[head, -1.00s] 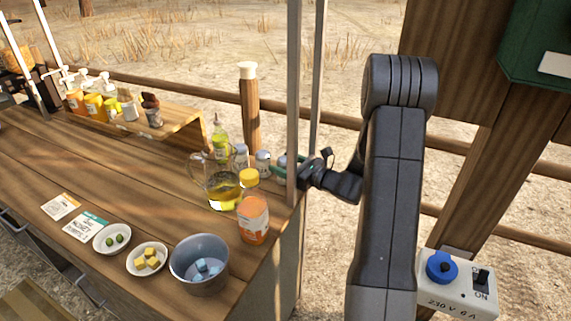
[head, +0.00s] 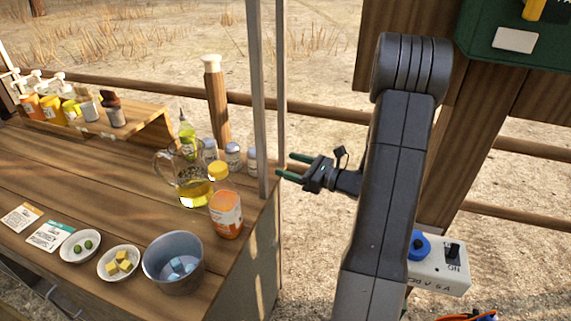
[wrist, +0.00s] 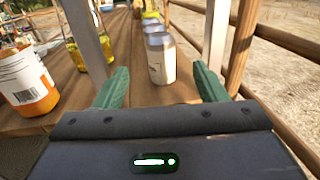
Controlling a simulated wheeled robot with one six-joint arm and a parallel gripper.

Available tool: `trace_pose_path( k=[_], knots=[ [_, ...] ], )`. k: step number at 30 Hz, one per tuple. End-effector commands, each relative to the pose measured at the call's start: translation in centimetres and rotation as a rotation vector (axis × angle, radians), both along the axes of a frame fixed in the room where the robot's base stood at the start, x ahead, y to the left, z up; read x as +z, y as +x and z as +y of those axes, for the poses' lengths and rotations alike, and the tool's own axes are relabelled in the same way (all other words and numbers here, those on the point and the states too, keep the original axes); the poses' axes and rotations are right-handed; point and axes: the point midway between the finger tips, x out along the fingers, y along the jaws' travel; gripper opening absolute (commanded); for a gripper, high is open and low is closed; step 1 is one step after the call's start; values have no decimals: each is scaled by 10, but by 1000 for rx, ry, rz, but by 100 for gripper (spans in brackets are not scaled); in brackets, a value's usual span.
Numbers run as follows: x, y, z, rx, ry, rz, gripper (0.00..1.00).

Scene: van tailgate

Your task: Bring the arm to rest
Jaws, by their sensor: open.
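My gripper (head: 288,166) is open and empty, held just off the right end of the wooden counter (head: 100,170), beside the metal post. Its two green fingers also show in the wrist view (wrist: 160,88), spread apart. Between and beyond them stands a small jar with a grey lid (wrist: 161,60) on the counter, not touched by the fingers. My arm rises in front of the ground and fence, bent at the top.
Metal posts (head: 262,100) stand by the counter's right end. An orange-labelled bottle (head: 226,214), a glass jug of oil (head: 192,188), a metal bucket (head: 158,262) and bowls are nearby. A switch box (head: 440,268) and wooden post lie right.

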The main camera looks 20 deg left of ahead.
Motion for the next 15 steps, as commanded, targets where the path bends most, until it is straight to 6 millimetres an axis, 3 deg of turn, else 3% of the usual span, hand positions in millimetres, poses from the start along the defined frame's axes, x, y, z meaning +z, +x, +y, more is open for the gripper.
trace_pose_path(
  k=[9,15],
  knots=[
    [0,0,3,1,0,0,65],
    [0,0,25,4,0,0,65]
  ],
)
